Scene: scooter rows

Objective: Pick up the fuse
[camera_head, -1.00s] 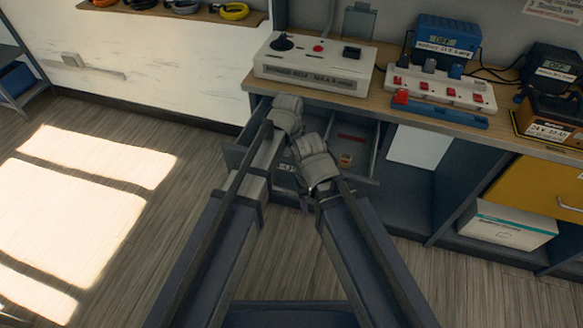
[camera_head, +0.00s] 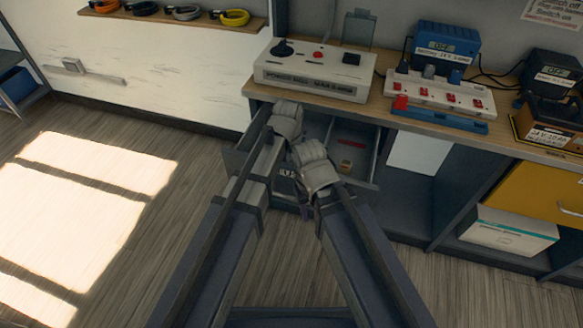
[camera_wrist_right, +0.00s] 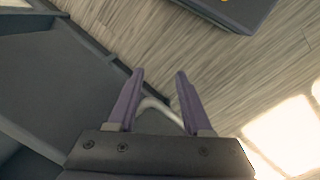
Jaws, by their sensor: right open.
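An open grey drawer (camera_head: 372,172) with dividers hangs below the workbench in the head view. A small yellow-orange piece (camera_head: 346,165) and a flat red piece (camera_head: 351,141) lie inside it; I cannot tell which, if either, is the fuse. My left gripper (camera_head: 286,122) is over the drawer's left part; its jaws are hidden. My right gripper (camera_head: 304,211) is at the drawer's front, pointing down. In the right wrist view its purple fingers (camera_wrist_right: 159,73) are open and apart, with a pale curved handle (camera_wrist_right: 158,106) seen between them.
On the bench (camera_head: 392,104) stand a white control box (camera_head: 312,76), a switch strip (camera_head: 437,92) and a blue power unit (camera_head: 447,45). A white box (camera_head: 507,232) is on the lower shelf at the right. The floor (camera_head: 105,235) at the left is clear.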

